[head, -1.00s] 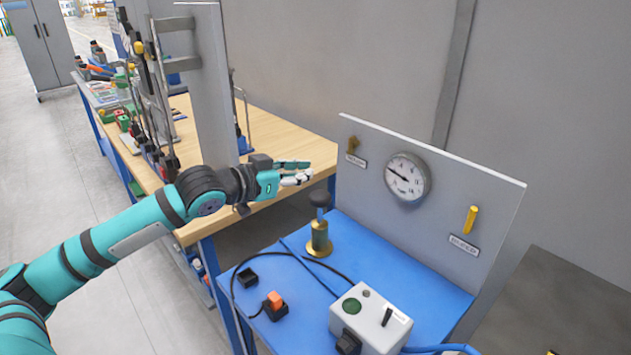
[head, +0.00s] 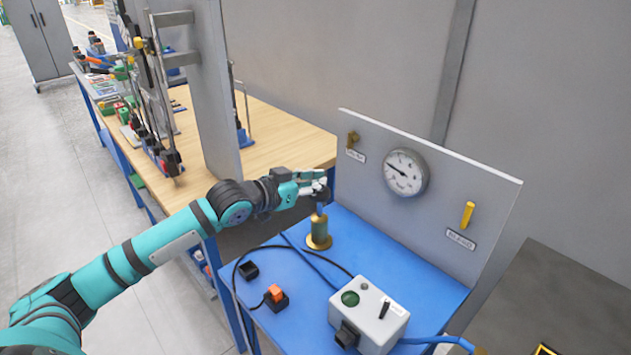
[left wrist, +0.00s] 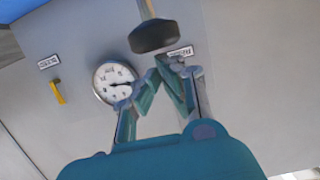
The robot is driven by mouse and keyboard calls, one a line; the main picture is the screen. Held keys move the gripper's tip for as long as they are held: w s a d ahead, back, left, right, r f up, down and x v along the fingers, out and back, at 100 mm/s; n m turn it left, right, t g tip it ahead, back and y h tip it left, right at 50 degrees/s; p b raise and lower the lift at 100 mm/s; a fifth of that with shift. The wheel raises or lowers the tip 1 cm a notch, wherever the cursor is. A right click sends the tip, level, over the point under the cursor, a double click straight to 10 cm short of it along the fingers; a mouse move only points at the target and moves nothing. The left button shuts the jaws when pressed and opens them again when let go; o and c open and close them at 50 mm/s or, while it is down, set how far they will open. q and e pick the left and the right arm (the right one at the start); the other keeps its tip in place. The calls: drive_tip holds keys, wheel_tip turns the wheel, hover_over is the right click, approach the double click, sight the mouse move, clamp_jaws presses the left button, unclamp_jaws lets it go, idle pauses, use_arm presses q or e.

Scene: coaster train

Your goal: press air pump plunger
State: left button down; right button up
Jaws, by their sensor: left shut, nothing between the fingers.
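The air pump (head: 319,236) is a brass cylinder on a round base, standing upright at the back left of the blue bench. Its plunger has a blue rod and a dark knob, partly hidden by my left gripper (head: 322,184) in the head view. The dark knob (left wrist: 154,36) shows whole in the left wrist view, just beyond the fingertips. My left gripper, also in the left wrist view (left wrist: 165,66), is shut and empty, close beside the knob. I cannot tell whether it touches the knob. My right gripper is not in view.
A grey upright panel (head: 425,230) with a round gauge (head: 406,173), a brass valve (head: 352,141) and a yellow lever (head: 467,215) stands behind the pump. A grey control box (head: 372,312) and an orange switch (head: 276,294) sit in front. A wooden workbench (head: 290,140) is at the left.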

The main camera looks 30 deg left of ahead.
use_arm(q)
wheel_tip(320, 180, down, 6)
drive_tip(key=shift+s+b, duration=0.1)
drive_tip(key=shift+b, duration=0.5)
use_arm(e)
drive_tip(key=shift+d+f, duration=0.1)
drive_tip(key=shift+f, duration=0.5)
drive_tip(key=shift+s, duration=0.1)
use_arm(q)
drive_tip(key=shift+r+p, duration=0.55)
drive_tip(key=shift+p, duration=0.1)
wheel_tip(320, 180, up, 4)
drive_tip(key=p, duration=0.3)
drive_tip(key=shift+p, duration=0.4)
drive_tip(key=shift+s+a+f+b, duration=0.25)
drive_tip(key=shift+s+f+b, duration=0.2)
drive_tip(key=shift+s+b, duration=0.3)
drive_tip(key=b, duration=0.1)
approach(314, 200)
drive_tip(key=shift+w+r, duration=0.15)
drive_tip(key=shift+r, duration=0.65)
drive_tip(key=shift+w+r, duration=0.2)
drive_tip(key=shift+r, duration=0.6)
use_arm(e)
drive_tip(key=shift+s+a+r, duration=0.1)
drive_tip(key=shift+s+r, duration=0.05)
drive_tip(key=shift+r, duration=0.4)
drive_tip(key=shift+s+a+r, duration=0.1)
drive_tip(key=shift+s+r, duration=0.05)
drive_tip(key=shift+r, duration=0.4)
